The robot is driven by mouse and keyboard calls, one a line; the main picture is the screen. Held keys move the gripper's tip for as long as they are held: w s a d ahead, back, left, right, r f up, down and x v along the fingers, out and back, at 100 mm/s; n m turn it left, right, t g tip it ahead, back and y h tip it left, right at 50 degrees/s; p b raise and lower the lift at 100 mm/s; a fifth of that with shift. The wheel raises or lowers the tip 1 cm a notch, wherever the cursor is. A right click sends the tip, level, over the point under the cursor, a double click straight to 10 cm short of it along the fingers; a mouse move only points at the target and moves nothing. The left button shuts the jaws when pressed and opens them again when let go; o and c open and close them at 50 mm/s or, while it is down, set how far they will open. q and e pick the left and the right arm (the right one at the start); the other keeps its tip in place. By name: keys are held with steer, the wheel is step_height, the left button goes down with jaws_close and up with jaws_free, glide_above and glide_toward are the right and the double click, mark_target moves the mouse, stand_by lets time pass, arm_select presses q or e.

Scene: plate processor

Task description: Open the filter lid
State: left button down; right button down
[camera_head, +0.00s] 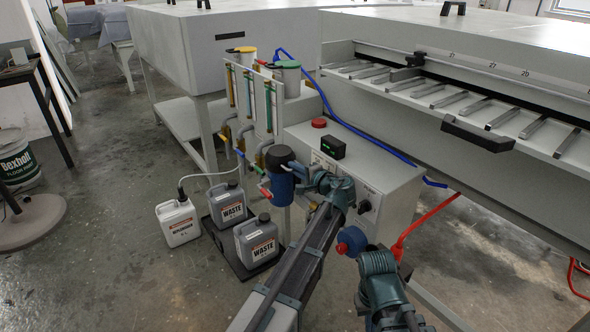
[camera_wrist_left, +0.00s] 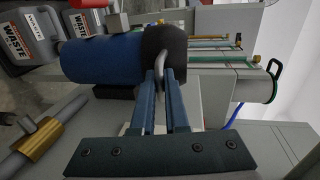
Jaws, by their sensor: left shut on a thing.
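The filter is a blue cylinder (camera_head: 282,184) with a black lid (camera_head: 280,155) on top, in front of the pipe panel. In the left wrist view the blue body (camera_wrist_left: 100,62) lies sideways with the dark lid (camera_wrist_left: 168,48) at its right end. The lid sits against the body, with no clear gap visible. A bent metal handle (camera_wrist_left: 161,57) stands out from the lid. My left gripper (camera_head: 304,172) reaches the lid from the right. In the left wrist view its fingers (camera_wrist_left: 160,74) are shut on the handle.
Waste canisters (camera_head: 257,243) stand on a black tray on the floor, with a white canister (camera_head: 178,222) beside them. A grey control box (camera_head: 390,185) with a red button (camera_head: 319,123) stands right of the filter. Hoses and valves crowd the panel (camera_head: 262,100) behind.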

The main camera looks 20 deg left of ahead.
mark_target(285, 153)
stand_by(0.9)
arm_select(q)
steer(key=w+a+r+g+h+p, duration=0.1)
steer(key=r+p, duration=0.3)
steer(key=p, duration=0.5)
steer(key=w+a+r+g+h+p, duration=0.1)
steer(key=a+r+g+h+p, duration=0.1)
steer(key=p, duration=0.6)
steer(key=w+a+r+g+h+p, duration=0.1)
steer(key=w+r+g+h+p, duration=0.1)
steer(key=p, duration=0.7)
steer(key=shift+a+r+g+h+p, duration=0.15)
steer(key=shift+r+g+h, duration=0.1)
steer(key=shift+r+h, duration=0.55)
steer(key=shift+a+r+g+h+p, duration=0.2)
steer(key=shift+r+h, duration=0.3)
steer(key=shift+r, duration=0.55)
steer(key=w+a+r+g+h+p, duration=0.2)
steer(key=w+a+g+h+p, duration=0.1)
steer(key=a, duration=0.3)
steer(key=shift+w+a+p, duration=0.25)
steer(key=shift+w+p, duration=0.45)
steer(key=shift+w, duration=0.15)
